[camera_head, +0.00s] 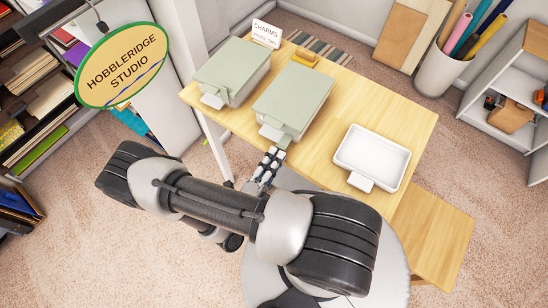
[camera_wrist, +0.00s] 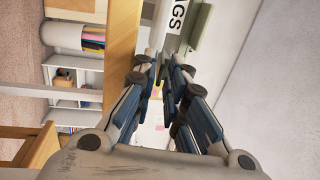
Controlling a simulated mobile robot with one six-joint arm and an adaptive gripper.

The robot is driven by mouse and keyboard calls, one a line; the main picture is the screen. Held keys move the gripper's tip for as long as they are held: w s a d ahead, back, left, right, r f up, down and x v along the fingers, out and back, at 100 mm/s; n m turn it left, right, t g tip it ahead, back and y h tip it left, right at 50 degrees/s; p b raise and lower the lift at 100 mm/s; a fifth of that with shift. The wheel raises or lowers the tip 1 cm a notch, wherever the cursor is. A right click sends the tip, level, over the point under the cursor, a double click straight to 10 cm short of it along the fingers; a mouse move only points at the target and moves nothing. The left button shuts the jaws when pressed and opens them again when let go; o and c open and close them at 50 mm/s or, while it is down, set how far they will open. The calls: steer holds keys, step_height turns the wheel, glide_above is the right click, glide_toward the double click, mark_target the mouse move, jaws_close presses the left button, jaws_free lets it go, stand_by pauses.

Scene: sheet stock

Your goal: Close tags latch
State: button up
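A grey-green lidded box (camera_head: 293,98) stands in the middle of the table. Its front label (camera_head: 271,132) is too small to read in the head view. In the wrist view a white label (camera_wrist: 178,16) ends in "GS", with a green latch-like flap (camera_wrist: 201,26) beside it. A small green piece (camera_head: 284,142) sticks out at the box's front in the head view. My gripper (camera_head: 272,160) is just in front of this box, low near the table edge. In the wrist view its fingers (camera_wrist: 165,72) stand a little apart, with background showing between them. I cannot tell whether they touch the flap.
A second grey-green box (camera_head: 232,72) stands to the left on the wooden table (camera_head: 405,118). An empty white tray (camera_head: 372,152) is at the right. A sign reading "CHARMS" (camera_head: 266,34) stands at the back. A lower wooden surface (camera_head: 435,235) is at the right front.

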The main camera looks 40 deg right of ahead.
jaws_close()
steer(key=shift+r, duration=0.1)
stand_by(0.3)
